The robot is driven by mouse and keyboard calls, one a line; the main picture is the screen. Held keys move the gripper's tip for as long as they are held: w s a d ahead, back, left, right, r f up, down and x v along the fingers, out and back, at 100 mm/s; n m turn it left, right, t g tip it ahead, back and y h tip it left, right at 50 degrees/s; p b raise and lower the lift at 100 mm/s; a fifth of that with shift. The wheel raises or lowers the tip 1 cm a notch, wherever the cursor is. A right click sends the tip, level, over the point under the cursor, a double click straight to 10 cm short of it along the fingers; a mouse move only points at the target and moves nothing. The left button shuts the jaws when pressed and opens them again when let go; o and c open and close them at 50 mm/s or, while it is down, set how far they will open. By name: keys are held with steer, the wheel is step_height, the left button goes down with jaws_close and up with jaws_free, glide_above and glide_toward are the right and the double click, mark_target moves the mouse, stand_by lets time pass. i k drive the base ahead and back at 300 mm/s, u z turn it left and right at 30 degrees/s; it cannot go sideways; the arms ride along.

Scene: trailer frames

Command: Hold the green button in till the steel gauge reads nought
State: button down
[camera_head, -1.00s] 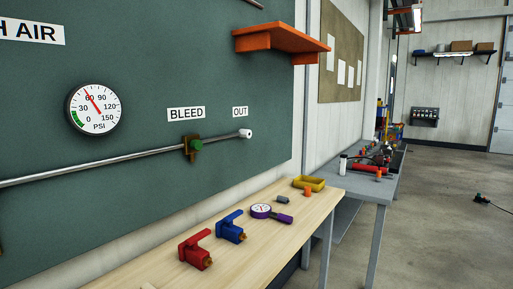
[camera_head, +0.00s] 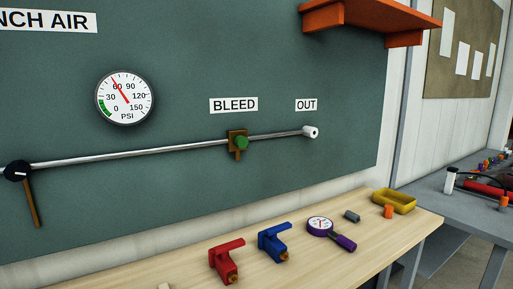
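The green button (camera_head: 241,143) sits on a brass block (camera_head: 236,134) on the steel pipe, under the BLEED label (camera_head: 233,105). It appears to stand out, with nothing touching it. The round steel-rimmed gauge (camera_head: 125,97) hangs on the green board at upper left; its red needle points up and left, close to the 60 mark on a PSI scale. My gripper is not in view.
A dark valve with a brown lever (camera_head: 32,203) hangs at left. The bench (camera_head: 300,263) below holds a red valve (camera_head: 226,260), a blue valve (camera_head: 273,243), a purple-handled gauge (camera_head: 330,232) and a yellow tray (camera_head: 394,200). An orange shelf (camera_head: 372,15) juts out at upper right.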

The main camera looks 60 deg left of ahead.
mark_target(240, 141)
steer(key=u, duration=0.7)
steer(key=i, duration=0.8)
steer(key=u, duration=0.9)
